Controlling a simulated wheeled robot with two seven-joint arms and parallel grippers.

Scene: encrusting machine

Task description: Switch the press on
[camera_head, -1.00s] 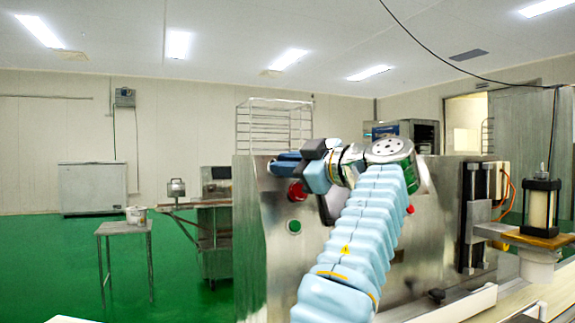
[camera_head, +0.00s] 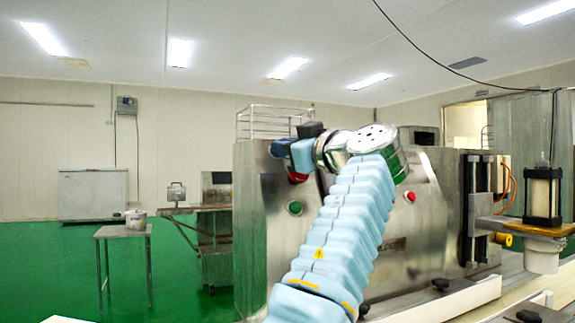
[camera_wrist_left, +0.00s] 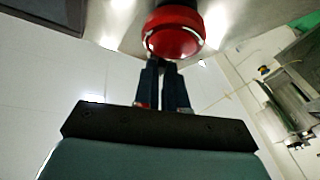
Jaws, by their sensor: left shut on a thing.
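The press is the steel machine (camera_head: 270,240) at the middle and right of the head view. A red knob (camera_head: 297,178) sits on its front panel above a green button (camera_head: 295,208). My left gripper (camera_head: 288,150) is at the red knob, with its fingertips hidden in the head view. In the left wrist view the large round red knob (camera_wrist_left: 173,35) is right at the tips of my dark fingers (camera_wrist_left: 164,75), which are close together and shut on it. My right gripper is not in view.
Another red button (camera_head: 410,197) is right of my left arm on the panel. A vertical slide unit (camera_head: 475,210) and a framed cylinder (camera_head: 543,195) stand at the right. A small table (camera_head: 122,231) with a pot is at the left, with open green floor around it.

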